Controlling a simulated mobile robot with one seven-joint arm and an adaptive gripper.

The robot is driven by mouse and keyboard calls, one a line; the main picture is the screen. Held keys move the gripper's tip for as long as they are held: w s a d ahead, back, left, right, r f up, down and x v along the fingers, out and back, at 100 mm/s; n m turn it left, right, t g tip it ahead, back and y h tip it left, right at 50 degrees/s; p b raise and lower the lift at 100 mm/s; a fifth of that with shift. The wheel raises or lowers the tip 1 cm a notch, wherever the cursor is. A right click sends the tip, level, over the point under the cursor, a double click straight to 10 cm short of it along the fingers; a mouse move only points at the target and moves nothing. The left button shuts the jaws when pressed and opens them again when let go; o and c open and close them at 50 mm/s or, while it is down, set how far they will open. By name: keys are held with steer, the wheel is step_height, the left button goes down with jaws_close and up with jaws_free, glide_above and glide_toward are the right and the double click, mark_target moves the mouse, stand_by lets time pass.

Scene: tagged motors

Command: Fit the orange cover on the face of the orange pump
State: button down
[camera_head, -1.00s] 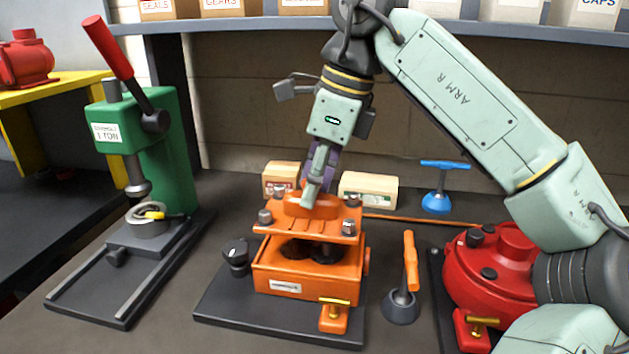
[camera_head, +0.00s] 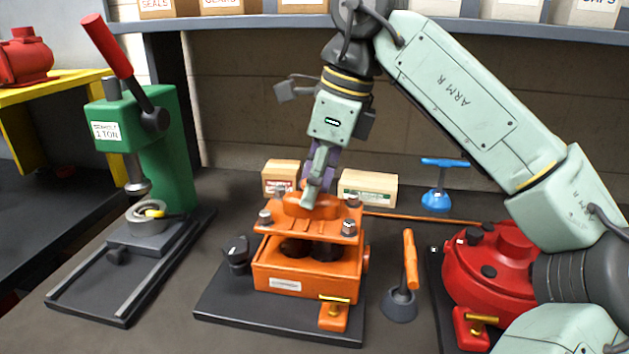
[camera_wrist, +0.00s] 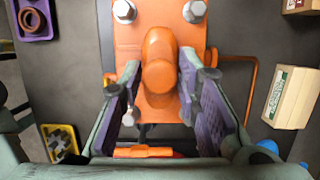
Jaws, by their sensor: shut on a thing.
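The orange cover (camera_head: 328,224) is a flat plate with a raised boss and grey bolts at its corners. It sits over the open top of the orange pump (camera_head: 308,283), with a gap in which dark openings show. My gripper (camera_head: 312,190) is above the plate, shut on the cover's boss. In the wrist view the purple pads of my gripper (camera_wrist: 158,80) flank the rounded boss of the cover (camera_wrist: 160,48). The cover hides most of the pump's face, so I cannot tell how well they line up.
A green press (camera_head: 168,150) stands left. A dark stand with an orange handle (camera_head: 410,262) is close to the pump's right, beside a red pump (camera_head: 490,275). Two cartons (camera_head: 368,188) and a blue-handled tool (camera_head: 440,185) stand behind. A shelf (camera_head: 240,24) runs above.

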mark_target(315, 217)
steer(key=shift+f+b, duration=1.6)
steer(key=shift+f, duration=1.35)
stand_by(1.2)
steer(key=c, duration=1.1)
jaws_free()
step_height(315, 217, up, 6)
steer(key=p, duration=0.5)
steer(key=v, duration=1.2)
steer(key=shift+a, duration=0.1)
